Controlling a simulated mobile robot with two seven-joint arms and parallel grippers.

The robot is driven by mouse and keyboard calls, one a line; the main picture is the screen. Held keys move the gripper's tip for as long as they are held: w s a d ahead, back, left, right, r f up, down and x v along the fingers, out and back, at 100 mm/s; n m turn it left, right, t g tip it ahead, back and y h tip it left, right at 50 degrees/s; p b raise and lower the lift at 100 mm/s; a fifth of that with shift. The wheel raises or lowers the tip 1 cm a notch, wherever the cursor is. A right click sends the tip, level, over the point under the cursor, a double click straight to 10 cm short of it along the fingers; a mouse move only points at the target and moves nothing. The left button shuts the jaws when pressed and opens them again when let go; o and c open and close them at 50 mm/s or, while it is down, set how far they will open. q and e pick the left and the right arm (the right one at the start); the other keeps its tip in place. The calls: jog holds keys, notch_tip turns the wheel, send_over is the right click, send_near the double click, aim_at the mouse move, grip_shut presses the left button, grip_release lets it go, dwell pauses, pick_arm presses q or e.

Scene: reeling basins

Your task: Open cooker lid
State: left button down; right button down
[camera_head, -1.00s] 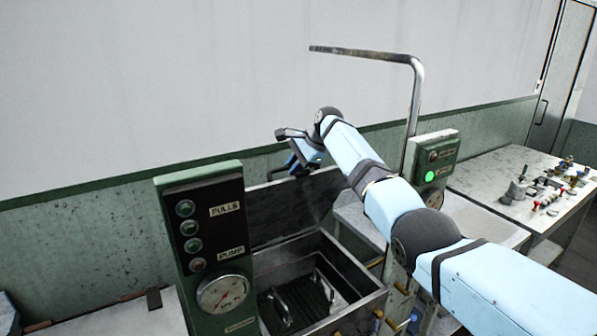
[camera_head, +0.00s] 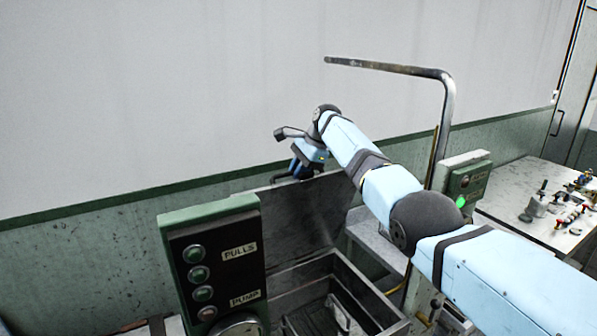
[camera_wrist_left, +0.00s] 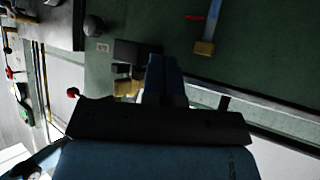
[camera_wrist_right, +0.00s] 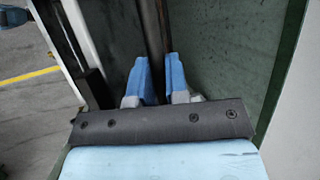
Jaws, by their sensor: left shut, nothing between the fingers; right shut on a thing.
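The cooker (camera_head: 385,291) is a metal basin with its mouth uncovered and metal bars inside. Its dark metal lid (camera_head: 308,212) stands raised, about upright, along the basin's back edge. My right gripper (camera_head: 297,174) is at the lid's top edge. In the right wrist view, its blue fingers (camera_wrist_right: 155,72) are shut on a dark bar, apparently the lid's handle (camera_wrist_right: 151,30). My left gripper (camera_wrist_left: 164,75) shows only in the left wrist view, with its fingers together and empty, away from the lid.
A green control panel (camera_head: 212,230) with buttons and a gauge stands at the cooker's left front. A bent metal pipe (camera_head: 446,110) and a second green box (camera_head: 468,180) stand to the right. A table (camera_head: 520,190) with small fittings is further right. The wall is close behind.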

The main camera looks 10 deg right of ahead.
jog(key=c, duration=1.1)
grip_release()
jog(key=shift+f, duration=0.2)
jog(key=shift+c, duration=0.2)
jog(key=shift+w, duration=0.15)
jog(key=b+v, duration=0.3)
jog(key=v, duration=1)
jog(key=shift+r, duration=0.45)
jog(key=shift+f, duration=0.1)
